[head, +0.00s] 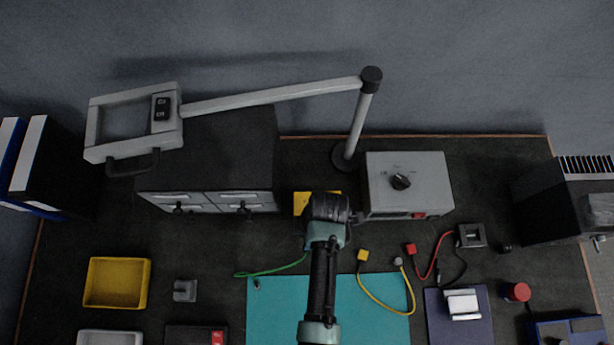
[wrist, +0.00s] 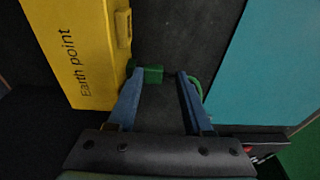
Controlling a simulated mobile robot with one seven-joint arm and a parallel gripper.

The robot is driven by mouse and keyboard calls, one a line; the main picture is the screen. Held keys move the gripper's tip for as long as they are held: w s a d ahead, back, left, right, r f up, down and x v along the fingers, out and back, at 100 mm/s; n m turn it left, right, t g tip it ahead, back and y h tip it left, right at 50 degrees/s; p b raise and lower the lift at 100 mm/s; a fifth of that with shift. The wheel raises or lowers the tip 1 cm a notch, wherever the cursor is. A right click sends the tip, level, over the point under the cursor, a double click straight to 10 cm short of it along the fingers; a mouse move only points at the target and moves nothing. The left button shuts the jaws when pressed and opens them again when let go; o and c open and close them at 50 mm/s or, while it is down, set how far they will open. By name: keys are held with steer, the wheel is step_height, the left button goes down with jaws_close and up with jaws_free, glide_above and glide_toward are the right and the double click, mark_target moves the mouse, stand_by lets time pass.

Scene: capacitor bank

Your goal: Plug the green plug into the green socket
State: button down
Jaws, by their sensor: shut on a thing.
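My gripper (wrist: 160,76) is at the yellow box marked "Earth point" (wrist: 75,45), beside its right side in the wrist view. A green block (wrist: 149,74) shows by the left fingertip, close to the box's edge. I cannot tell from this view how much of that block is the plug and how much the socket. A green cord (wrist: 196,82) passes behind the right finger, and my gripper is shut on the green plug. In the head view my arm covers the plug, and the green cord (head: 275,270) runs left from under it. The yellow box (head: 301,203) shows only partly there.
A grey box with a dial (head: 432,180) stands right of my gripper, with a lamp post (head: 358,125) behind. A drawer cabinet (head: 245,150) stands to the left. Yellow (head: 363,256) and red (head: 411,249) plugs lie at right. A teal mat (head: 275,320) lies in front.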

steer(key=shift+w, duration=0.35)
